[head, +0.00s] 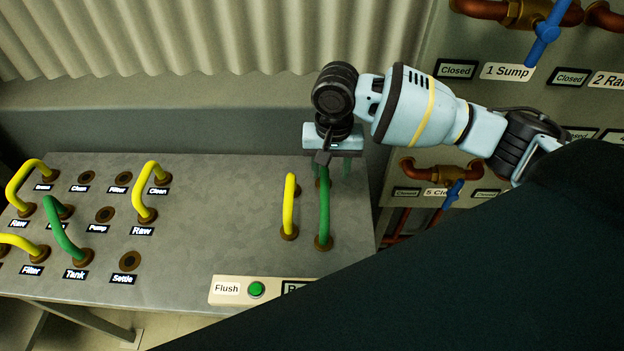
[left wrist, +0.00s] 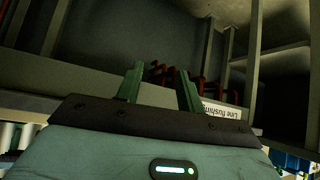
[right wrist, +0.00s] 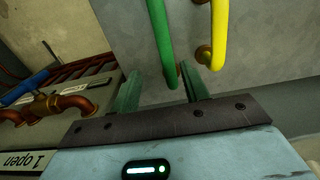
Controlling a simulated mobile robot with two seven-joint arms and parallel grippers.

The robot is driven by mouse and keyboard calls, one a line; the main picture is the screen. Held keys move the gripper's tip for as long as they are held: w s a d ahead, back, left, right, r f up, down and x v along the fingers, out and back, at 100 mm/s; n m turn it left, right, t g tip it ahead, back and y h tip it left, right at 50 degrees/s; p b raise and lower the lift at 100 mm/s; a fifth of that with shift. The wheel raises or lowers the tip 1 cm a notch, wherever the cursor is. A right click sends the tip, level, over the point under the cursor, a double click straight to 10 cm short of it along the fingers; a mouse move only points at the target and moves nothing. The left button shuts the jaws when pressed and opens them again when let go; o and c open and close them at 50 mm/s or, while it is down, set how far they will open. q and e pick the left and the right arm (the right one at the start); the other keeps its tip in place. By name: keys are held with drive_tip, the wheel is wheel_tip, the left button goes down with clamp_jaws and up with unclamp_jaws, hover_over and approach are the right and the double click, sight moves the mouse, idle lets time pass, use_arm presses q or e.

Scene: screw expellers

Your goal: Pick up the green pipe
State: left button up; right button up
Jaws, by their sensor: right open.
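A green pipe (head: 324,215), bent like a handle, stands in sockets at the right end of the grey table. My right gripper (head: 332,172) is open above its far end. In the right wrist view, this green pipe (right wrist: 160,40) runs down the picture and its end shows between the open fingers (right wrist: 160,84), nearer the right one. I cannot tell whether it touches them. Another green pipe (head: 63,232) sits at the Tank label on the left. My left gripper (left wrist: 160,78) is open and empty in its wrist view, and out of the head view.
A yellow pipe (head: 289,205) stands just left of the right-hand green pipe. More yellow pipes (head: 148,190) and empty sockets (head: 130,261) fill the left side. A Flush button box (head: 240,291) is at the front edge. A valve panel (head: 450,120) stands at the right.

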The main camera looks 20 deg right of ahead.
sight(325, 189)
drive_tip(key=shift+w+a+r, duration=0.1)
drive_tip(key=shift+a+r, duration=0.05)
drive_tip(key=shift+a, duration=0.05)
drive_tip(key=shift+s+f, duration=0.25)
drive_tip(key=shift+s, duration=0.05)
drive_tip(key=shift+f, duration=0.9)
drive_tip(key=shift+a+f, duration=0.1)
drive_tip(key=shift+f, duration=0.3)
drive_tip(key=f, duration=0.3)
drive_tip(key=shift+a+f+b, duration=0.25)
drive_tip(key=shift+a+b, duration=0.1)
drive_tip(key=shift+b, duration=0.05)
drive_tip(key=shift+f, duration=0.55)
use_arm(q)
drive_tip(key=shift+s+f+g, duration=0.15)
drive_tip(key=shift+s+f, duration=0.3)
drive_tip(key=shift+s, duration=0.2)
drive_tip(key=shift+s+f+g, duration=0.15)
drive_tip(key=shift+s+f, duration=0.25)
drive_tip(key=shift+s, duration=0.2)
use_arm(e)
drive_tip(key=shift+c, duration=0.3)
